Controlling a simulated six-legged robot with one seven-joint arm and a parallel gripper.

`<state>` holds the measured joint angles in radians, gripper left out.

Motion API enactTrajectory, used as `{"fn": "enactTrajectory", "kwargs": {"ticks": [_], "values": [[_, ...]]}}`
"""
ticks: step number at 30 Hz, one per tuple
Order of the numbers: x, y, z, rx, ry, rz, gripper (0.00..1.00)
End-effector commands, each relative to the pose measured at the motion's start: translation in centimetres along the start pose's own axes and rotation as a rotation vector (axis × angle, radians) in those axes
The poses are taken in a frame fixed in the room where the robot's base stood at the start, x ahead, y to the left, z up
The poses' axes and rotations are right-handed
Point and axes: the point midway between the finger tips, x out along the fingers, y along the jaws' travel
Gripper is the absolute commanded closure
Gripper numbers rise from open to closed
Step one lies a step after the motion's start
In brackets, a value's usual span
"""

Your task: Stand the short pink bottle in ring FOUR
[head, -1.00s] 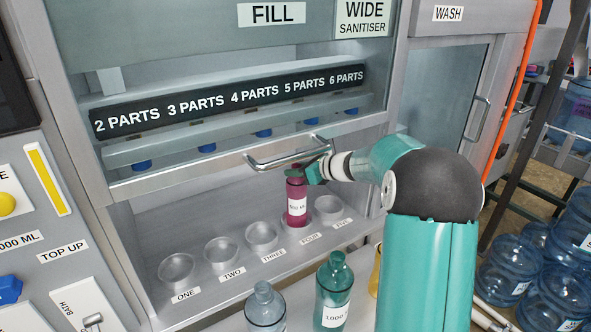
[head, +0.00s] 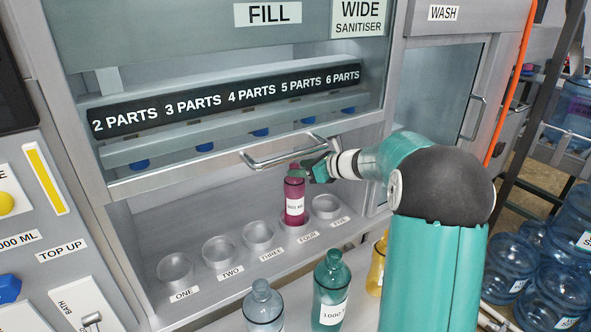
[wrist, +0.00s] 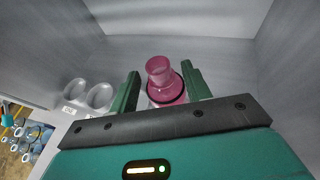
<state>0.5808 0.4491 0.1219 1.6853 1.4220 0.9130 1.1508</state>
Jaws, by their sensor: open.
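The short pink bottle (head: 294,203) stands upright at ring FOUR (head: 307,238) in the fill bay, its base at the ring. In the wrist view the bottle (wrist: 165,84) shows its neck and shoulder between the two green fingers. My gripper (head: 308,170) is open around the bottle's neck, with a gap visible on each side in the wrist view (wrist: 160,88). The bottle's base is hidden in the wrist view.
Empty rings ONE (head: 175,268), TWO (head: 219,251) and THREE (head: 258,236) lie to the left; ring FIVE (head: 326,207) is to the right. A handle bar (head: 284,152) hangs just above my gripper. Clear (head: 263,307), teal (head: 331,290) and yellow (head: 378,265) bottles stand in front.

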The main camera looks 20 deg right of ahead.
Motion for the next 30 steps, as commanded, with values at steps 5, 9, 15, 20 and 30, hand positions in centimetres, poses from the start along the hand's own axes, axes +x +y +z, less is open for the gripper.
{"fn": "enactTrajectory", "kwargs": {"ticks": [5,9,15,20,30], "values": [[-4.1,-0.1,-0.8,0.003,0.001,-0.003,0.52],[-7.0,0.0,-2.0,0.003,0.0,-0.003,0.52],[-10.8,0.0,-3.6,0.001,0.001,-0.003,0.52],[-12.6,0.0,-4.4,0.001,0.0,-0.001,0.52],[-13.1,0.0,-4.6,0.0,0.0,0.001,0.52]]}}
